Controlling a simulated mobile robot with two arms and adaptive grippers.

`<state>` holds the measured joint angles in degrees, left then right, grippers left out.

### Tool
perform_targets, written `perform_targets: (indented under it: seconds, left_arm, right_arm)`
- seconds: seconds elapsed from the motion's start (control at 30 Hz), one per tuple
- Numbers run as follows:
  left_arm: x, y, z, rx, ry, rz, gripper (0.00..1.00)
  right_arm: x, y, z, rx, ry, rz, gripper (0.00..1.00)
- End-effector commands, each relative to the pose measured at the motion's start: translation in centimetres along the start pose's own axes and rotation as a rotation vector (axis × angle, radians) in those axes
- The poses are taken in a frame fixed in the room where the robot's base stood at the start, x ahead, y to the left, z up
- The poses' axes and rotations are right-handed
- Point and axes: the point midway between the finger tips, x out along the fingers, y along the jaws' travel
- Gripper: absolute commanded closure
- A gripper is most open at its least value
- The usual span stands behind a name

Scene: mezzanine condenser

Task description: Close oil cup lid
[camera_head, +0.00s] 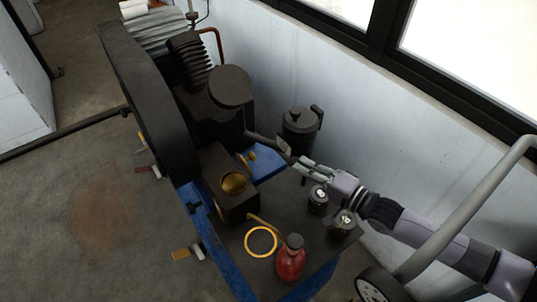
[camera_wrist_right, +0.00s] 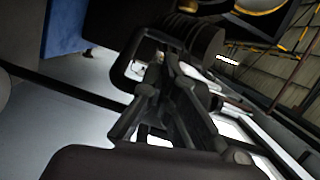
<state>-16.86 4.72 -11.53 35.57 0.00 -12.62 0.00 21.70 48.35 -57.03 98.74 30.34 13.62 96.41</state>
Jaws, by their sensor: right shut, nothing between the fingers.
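A round brass oil cup part (camera_head: 233,182) sits on top of a dark block on the machine. A smaller brass piece (camera_head: 247,160) sticks out just behind it. I cannot tell which brass part is the lid or how far it stands open. My right gripper (camera_head: 288,150) reaches in from the right, behind and to the right of the brass parts, apart from them. It is shut and empty. In the right wrist view its fingers (camera_wrist_right: 163,75) are together in front of a dark looped shape. A yellow round part (camera_wrist_right: 262,4) shows at the top edge. My left gripper is not in view.
A red oil can (camera_head: 290,262) and a yellow ring (camera_head: 261,242) are on the dark surface in front. A lidded dark canister (camera_head: 299,130) stands behind my gripper, near the wall. A large dark wheel guard (camera_head: 145,100) rises on the left.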

Motion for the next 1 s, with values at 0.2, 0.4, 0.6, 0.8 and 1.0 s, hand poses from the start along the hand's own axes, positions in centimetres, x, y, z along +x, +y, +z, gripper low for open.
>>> perform_targets:
  seconds: [0.2, 0.4, 0.6, 0.8, 1.0]
  left_arm:
    - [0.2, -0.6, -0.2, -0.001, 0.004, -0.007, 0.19]
    - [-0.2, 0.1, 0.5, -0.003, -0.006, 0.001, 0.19]
    - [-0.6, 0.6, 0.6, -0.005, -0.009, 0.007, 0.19]
    - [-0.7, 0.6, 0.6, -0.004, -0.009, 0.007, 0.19]
    - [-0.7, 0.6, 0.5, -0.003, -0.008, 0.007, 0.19]
  right_arm:
    - [0.9, -1.5, 2.5, 0.033, -0.057, -0.032, 1.0]
    - [4.1, -1.7, 2.7, 0.032, -0.056, -0.033, 1.0]
    - [7.7, -1.8, 2.8, 0.031, -0.055, -0.032, 1.0]
    - [9.8, -1.7, 3.0, 0.029, -0.055, -0.03, 1.0]
    - [10.3, -1.6, 3.0, 0.03, -0.054, -0.029, 1.0]
